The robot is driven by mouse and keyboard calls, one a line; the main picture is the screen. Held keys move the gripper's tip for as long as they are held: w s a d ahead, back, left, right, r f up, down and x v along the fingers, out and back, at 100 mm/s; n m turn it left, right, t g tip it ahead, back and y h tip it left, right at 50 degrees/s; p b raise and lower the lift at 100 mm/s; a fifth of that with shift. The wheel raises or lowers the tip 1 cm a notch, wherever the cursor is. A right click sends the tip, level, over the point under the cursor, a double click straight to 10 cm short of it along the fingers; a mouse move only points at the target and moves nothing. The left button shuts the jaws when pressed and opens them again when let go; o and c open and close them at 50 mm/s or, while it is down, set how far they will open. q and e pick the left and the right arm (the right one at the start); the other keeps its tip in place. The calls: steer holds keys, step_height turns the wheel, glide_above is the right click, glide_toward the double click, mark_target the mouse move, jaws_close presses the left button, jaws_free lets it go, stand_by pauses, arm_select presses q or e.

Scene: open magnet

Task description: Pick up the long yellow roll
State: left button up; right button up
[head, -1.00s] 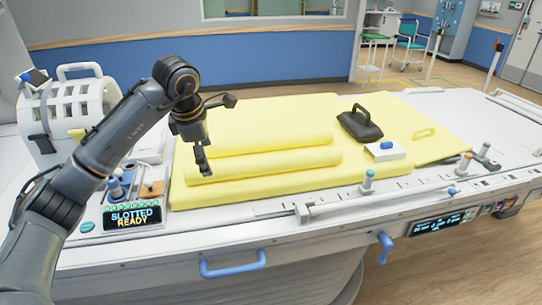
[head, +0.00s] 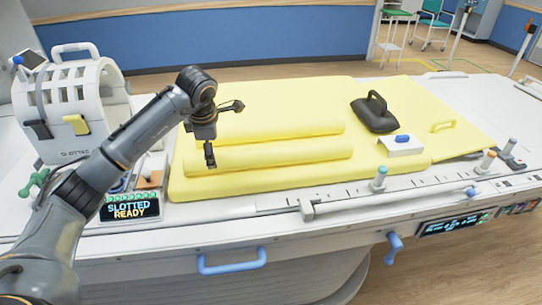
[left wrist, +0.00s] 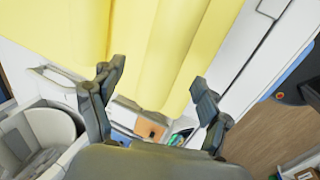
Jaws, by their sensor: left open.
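Two long yellow rolls lie side by side on a yellow mat (head: 390,172), a front roll (head: 290,152) and a back roll (head: 300,129). They look alike in length, so I cannot tell which one the task names. My left gripper (head: 223,131) is open and empty above the left part of the rolls, with its fingers spread apart. In the left wrist view, the open gripper (left wrist: 158,82) has a yellow roll (left wrist: 165,50) beyond and between its fingers. Contact is not visible. My right gripper is not in view.
A black handled pad (head: 374,116) and a white box with a blue top (head: 401,145) sit on the mat's right side. A white slotted coil (head: 75,105) stands at the left, near a "SLOTTED READY" display (head: 130,209). A rail (head: 390,201) runs along the front edge.

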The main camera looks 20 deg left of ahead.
arm_select(q)
steer(key=p+x, duration=0.1)
steer(key=x, duration=0.2)
steer(key=shift+s+d+f, duration=0.1)
steer(key=shift+d+f, duration=0.05)
steer(key=shift+f, duration=0.65)
steer(key=c, duration=1.1)
steer(key=shift+c, duration=0.9)
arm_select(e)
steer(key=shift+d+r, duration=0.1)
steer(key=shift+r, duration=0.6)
